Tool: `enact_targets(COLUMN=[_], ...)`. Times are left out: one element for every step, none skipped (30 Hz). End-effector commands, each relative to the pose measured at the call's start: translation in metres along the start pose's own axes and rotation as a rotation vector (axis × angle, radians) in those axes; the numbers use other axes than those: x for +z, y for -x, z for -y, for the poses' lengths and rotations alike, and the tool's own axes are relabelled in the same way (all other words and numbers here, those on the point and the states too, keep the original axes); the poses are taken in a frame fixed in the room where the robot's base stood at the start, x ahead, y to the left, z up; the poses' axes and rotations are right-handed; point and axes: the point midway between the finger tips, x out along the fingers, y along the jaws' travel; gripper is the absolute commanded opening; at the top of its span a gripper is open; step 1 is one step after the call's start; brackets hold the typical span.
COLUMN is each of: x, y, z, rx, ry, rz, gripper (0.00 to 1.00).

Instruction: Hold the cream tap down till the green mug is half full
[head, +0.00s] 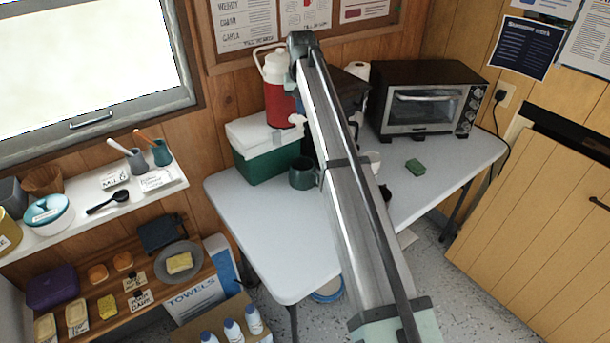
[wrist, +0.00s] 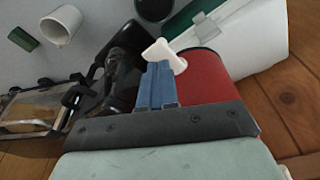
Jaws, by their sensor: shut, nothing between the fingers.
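The cream tap (head: 297,119) sticks out from the lower front of a red drinks cooler (head: 275,92) with a white lid. It also shows in the wrist view (wrist: 164,54), right at the tips of my gripper (wrist: 157,66). The blue fingers are together with nothing between them. They overlap the tap in the picture; I cannot tell if they press on it. The green mug (head: 302,173) stands upright on the table below the tap. In the wrist view the mug (wrist: 154,9) is cut by the top edge. Its fill level and any stream are not visible.
A green cool box (head: 262,164) with a white lid stands left of the mug. A toaster oven (head: 424,98), a green sponge (head: 415,167) and a white mug (wrist: 61,26) are to the right. My arm hides part of the table (head: 277,243). The front left of the table is clear.

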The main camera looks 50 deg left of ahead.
Motion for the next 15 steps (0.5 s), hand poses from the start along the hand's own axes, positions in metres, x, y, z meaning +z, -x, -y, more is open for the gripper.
enact_targets(x=[0.0, 0.0, 0.0001, 0.0001, 0.0001, 0.0001, 0.0003, 0.0003, 0.0005, 0.0007, 0.0008, 0.001, 0.0012, 0.0013, 0.0015], y=[0.0, 0.0, 0.0, -0.0001, -0.0003, -0.0006, -0.0009, -0.0013, -0.002, -0.0026, -0.0033, -0.0042, -0.005, -0.0057, -0.0067], z=[0.0, 0.0, 0.0, 0.0, 0.0, 0.0, 0.0, 0.0, 0.0, -0.0001, 0.0, 0.0, 0.0, 0.0, 0.0], rx=[0.0, 0.0, 0.0, 0.0, 0.0, 0.0, 0.0, 0.0, 0.0, 0.0, 0.0, 0.0, 0.0, 0.0, 0.0], ry=[0.0, 0.0, 0.0, 0.0, 0.0, 0.0, 0.0, 0.0, 0.0, 0.0, 0.0, 0.0, 0.0, 0.0, 0.0], rz=[0.0, 0.0, 0.0, 0.0, 0.0, 0.0, 0.0, 0.0, 0.0, 0.0, 0.0, 0.0, 0.0, 0.001, 0.001], gripper=[0.0, 0.0, 0.0, 0.0, 0.0, 0.0, 0.0, 0.0, 0.0, 0.0, 0.0, 0.0, 0.0, 0.0, 0.0])
